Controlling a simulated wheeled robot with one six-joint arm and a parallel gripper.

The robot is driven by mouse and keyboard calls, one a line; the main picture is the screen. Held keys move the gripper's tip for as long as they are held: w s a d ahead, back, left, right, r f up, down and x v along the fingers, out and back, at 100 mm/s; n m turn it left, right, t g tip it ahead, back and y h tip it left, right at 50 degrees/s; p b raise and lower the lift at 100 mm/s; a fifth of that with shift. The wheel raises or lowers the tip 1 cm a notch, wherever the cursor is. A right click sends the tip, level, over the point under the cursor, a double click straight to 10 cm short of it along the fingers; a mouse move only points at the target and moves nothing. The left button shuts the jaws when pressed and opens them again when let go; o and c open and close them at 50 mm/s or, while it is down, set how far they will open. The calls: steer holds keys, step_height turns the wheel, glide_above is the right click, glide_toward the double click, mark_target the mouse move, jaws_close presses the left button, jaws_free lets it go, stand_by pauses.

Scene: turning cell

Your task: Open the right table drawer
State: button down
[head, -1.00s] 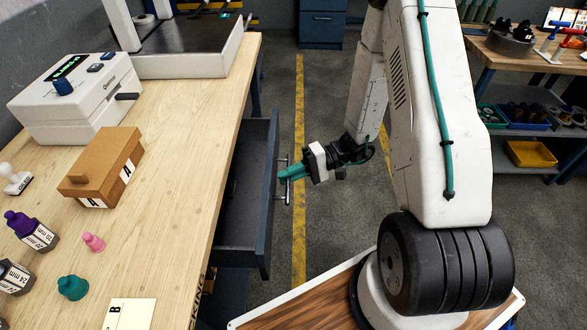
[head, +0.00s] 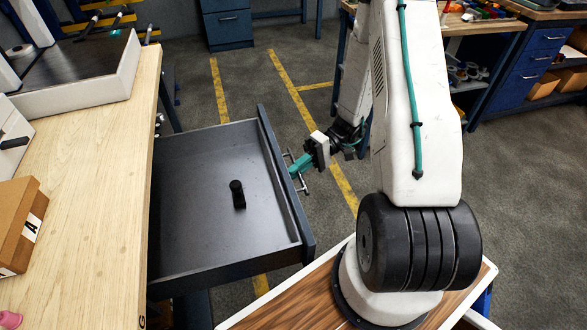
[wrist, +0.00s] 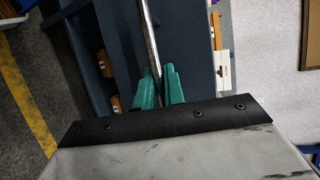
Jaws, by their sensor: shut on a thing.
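The drawer (head: 195,205) of the wooden-topped table (head: 100,190) is pulled well out, and its dark interior shows in the head view. A small black cylindrical object (head: 238,195) is in it. The drawer's metal bar handle (head: 303,172) is on its dark blue front. My gripper (head: 297,168) has its teal fingers shut on the handle. In the wrist view the teal fingers (wrist: 158,88) stand on either side of the metal handle bar (wrist: 149,35), with the dark drawer front behind.
A brown box (head: 20,225) and a white-framed tray (head: 85,70) are on the tabletop. A blue cabinet (head: 228,25) stands at the back, and a workbench (head: 485,40) at the back right. Open grey floor with yellow lines lies beyond the drawer.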

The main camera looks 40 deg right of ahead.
steer(key=shift+s+d+f, duration=0.15)
steer(key=shift+s+d, duration=0.2)
steer(key=shift+d, duration=0.1)
steer(key=c, duration=1.8)
jaws_free()
steer(key=shift+w, duration=0.1)
steer(key=d, duration=0.2)
steer(key=d+r, duration=0.1)
steer(key=d, duration=0.4)
steer(key=shift+w+d+r, duration=0.3)
steer(key=shift+w+d, duration=0.05)
